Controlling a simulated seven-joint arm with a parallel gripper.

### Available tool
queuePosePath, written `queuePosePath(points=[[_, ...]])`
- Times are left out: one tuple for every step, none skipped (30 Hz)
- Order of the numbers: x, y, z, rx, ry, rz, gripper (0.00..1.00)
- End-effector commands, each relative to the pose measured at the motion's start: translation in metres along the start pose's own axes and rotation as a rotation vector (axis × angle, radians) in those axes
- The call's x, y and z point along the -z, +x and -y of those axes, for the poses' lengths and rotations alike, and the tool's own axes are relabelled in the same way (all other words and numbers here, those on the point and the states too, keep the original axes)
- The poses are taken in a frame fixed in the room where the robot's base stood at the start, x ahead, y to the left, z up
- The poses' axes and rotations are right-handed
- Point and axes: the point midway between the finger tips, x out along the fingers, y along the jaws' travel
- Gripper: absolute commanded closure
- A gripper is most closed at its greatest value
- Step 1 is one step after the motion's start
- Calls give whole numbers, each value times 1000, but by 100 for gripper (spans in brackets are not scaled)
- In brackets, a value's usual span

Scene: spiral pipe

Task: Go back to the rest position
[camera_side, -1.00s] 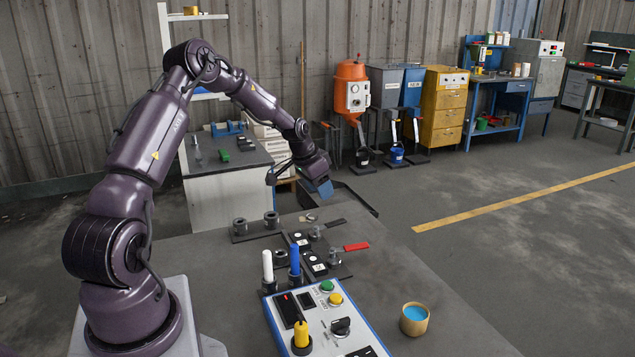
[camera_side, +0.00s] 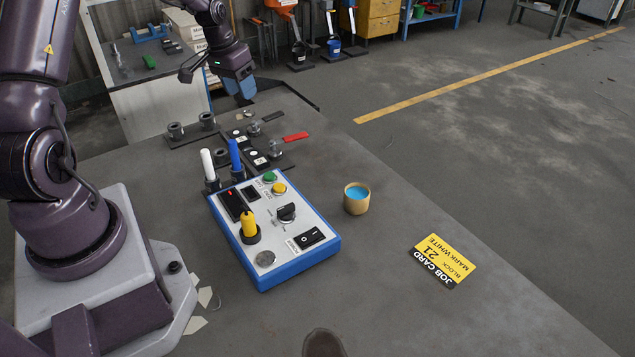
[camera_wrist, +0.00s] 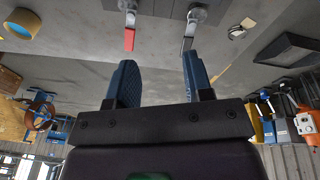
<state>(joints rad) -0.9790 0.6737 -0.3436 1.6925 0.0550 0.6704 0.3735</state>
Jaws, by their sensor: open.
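My gripper (camera_side: 240,92) hangs in the air past the far end of the workbench (camera_side: 390,270), beyond the pipe fittings. In the wrist view its two blue fingers (camera_wrist: 158,78) stand apart with nothing between them. A fitting with a red handle (camera_side: 296,137) and one with a dark handle (camera_side: 272,116) lie on the bench near it. In the wrist view the red handle (camera_wrist: 129,39) and the dark handle (camera_wrist: 188,42) show beyond the fingertips, apart from them.
A control panel (camera_side: 320,250) stands mid-bench, with a white marker (camera_side: 207,164) and a blue marker (camera_side: 234,154) upright behind it. A cup with blue contents (camera_side: 356,199) and a yellow job card (camera_side: 444,259) are to its right. The bench's right front is otherwise largely clear.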

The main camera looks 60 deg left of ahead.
Motion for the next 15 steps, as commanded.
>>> queuePosePath(points=[[-7,-14,-15,15,1,21,53],[-12,-21,-23,24,-3,33,53],[-19,-31,-35,36,-6,47,53],[-24,-39,-43,46,-6,55,53],[-29,-47,-52,56,-8,63,53],[-37,-59,-65,70,-7,69,53],[-43,-67,-75,81,-6,73,53],[-50,-76,-85,92,-5,74,53],[-59,-88,-98,106,-3,73,53],[-67,-97,-107,115,1,71,53],[-74,-105,-116,123,4,67,53],[-85,-116,-127,132,8,58,53],[-93,-123,-136,138,14,51,53],[-101,-130,-144,142,18,41,53],[-112,-139,-154,145,29,26,53]])
